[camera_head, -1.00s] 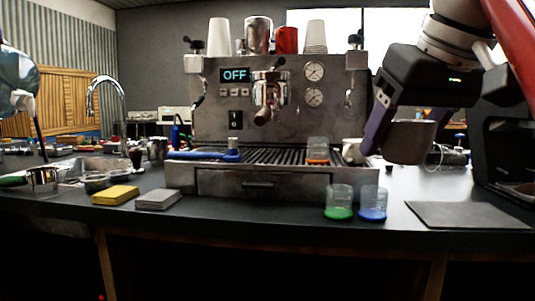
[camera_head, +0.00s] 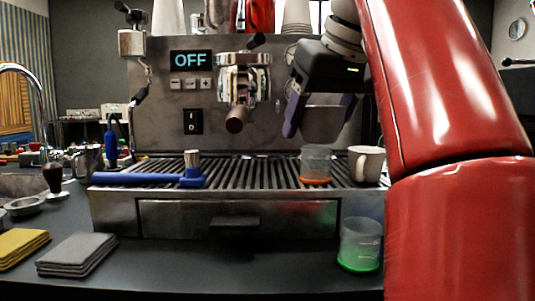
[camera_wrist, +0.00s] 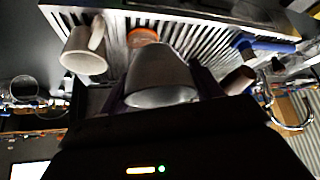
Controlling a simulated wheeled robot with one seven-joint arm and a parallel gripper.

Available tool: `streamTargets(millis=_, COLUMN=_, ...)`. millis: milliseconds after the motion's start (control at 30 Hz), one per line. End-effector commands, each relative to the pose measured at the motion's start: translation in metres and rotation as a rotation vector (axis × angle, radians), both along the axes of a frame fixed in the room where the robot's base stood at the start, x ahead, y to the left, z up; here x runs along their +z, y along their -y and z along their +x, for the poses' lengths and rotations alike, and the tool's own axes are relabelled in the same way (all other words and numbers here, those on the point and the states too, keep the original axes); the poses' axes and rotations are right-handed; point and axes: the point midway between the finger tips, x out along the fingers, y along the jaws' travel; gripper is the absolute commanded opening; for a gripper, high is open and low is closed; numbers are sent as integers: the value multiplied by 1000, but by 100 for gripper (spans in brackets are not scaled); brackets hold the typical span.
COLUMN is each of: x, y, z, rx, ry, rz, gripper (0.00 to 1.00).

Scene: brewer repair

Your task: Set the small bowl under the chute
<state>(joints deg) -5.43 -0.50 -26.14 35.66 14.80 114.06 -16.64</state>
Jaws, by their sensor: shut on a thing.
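The small bowl (camera_head: 322,124) is a grey metal cup. My gripper (camera_head: 317,112) is shut on it, with purple fingers on either side, and holds it above the right part of the drip tray (camera_head: 248,174), in front of the brewer. The wrist view also shows the bowl (camera_wrist: 162,72) between the fingers; its inside is hidden. I cannot make out the chute; my red arm covers much of the right side.
A clear cup with an orange base (camera_head: 316,164) and a white mug (camera_head: 366,164) stand on the drip tray below the bowl. A blue-handled tool (camera_head: 150,180) lies at left. A green-based cup (camera_head: 360,245) stands in front. Cloths (camera_head: 76,254) lie at front left.

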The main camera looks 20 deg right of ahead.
Motion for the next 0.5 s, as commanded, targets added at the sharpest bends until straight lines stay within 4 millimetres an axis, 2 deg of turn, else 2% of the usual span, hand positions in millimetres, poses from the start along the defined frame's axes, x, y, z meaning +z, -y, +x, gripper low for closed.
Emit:
streamTargets(millis=33, x=2, y=-1, z=16, rx=-2, ry=-3, rz=-1, gripper=39)
streamTargets(millis=200, x=3, y=-5, z=60, rx=-2, ry=-3, rz=-1, gripper=39)
streamTargets(millis=500, x=4, y=-10, z=118, rx=-2, ry=-1, rz=0, gripper=39)
